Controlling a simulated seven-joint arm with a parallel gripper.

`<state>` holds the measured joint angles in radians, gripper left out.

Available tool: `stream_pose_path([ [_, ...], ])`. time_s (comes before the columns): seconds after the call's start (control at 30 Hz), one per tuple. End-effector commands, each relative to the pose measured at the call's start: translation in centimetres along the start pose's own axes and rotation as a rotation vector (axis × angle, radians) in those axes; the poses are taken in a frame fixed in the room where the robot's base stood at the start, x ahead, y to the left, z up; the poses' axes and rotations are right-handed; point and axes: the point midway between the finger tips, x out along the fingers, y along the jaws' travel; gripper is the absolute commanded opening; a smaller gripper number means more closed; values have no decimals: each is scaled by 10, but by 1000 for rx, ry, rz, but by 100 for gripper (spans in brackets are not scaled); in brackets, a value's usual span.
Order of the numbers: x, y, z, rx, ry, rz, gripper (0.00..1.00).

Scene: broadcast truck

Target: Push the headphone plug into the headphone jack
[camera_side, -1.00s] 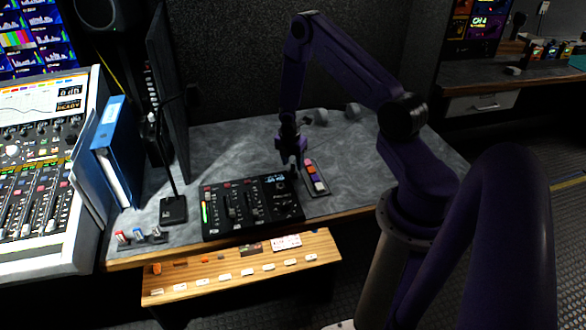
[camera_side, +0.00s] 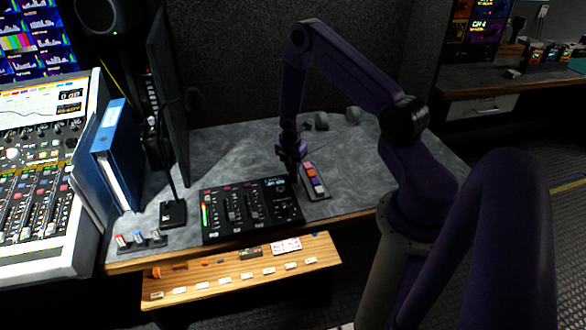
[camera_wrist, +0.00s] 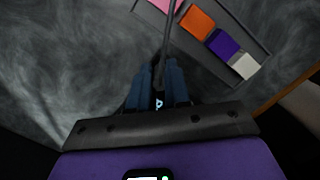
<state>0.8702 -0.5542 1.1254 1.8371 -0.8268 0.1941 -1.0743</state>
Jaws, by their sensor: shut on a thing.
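My gripper (camera_side: 293,172) is low over the desk, beside the far right corner of the black mixer (camera_side: 240,211). In the wrist view my gripper (camera_wrist: 156,82) has its blue fingers close together on a dark, thin thing, which I take to be the headphone plug (camera_wrist: 158,74). A dark cable (camera_wrist: 168,32) runs away from the fingertips toward the top of the picture. The fingers hide most of the plug, and I cannot see its tip. The headphone jack cannot be made out in either view. Whether the plug touches the mixer cannot be told.
A grey tray (camera_side: 325,194) with pink, orange, purple and white blocks lies right of my gripper. A desk microphone (camera_side: 173,212) stands left of the mixer. Grey rounded objects (camera_side: 321,121) lie behind. A wooden ledge (camera_side: 225,280) runs along the front. The grey desktop (camera_side: 235,150) behind the mixer is mostly clear.

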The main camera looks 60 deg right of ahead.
Motion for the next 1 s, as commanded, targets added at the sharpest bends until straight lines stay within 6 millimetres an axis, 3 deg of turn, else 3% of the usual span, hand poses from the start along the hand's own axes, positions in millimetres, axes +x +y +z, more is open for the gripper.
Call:
stream_pose_path([
  [0.33, -32, 0, 4, 2, -1, 2, 0],
  [0.73, -92, -43, -12, 1, -1, 3, 0],
  [1.0, -115, -83, -31, -3, 0, 1, 0],
])
